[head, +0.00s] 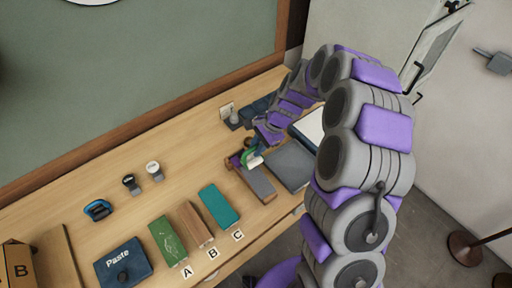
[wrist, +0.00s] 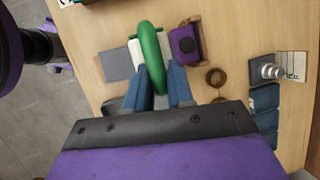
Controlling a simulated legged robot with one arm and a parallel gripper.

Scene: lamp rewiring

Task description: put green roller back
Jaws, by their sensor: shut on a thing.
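The green roller (wrist: 150,48) has a curved green handle, and a white part shows beside it in the wrist view. My gripper (wrist: 160,88) has its blue fingers closed around the handle. In the head view the green roller (head: 248,155) is at my gripper (head: 254,148), over the far end of a narrow wooden tray (head: 268,199) with a grey surface. I cannot tell if the roller touches the tray.
A dark grey slab (head: 290,165) lies right of the tray. Blocks lettered A (head: 168,241), B (head: 195,224) and C (head: 219,205) line the front edge, with a blue Paste box (head: 123,265) to their left. A small metal knob (wrist: 272,71) stands right in the wrist view.

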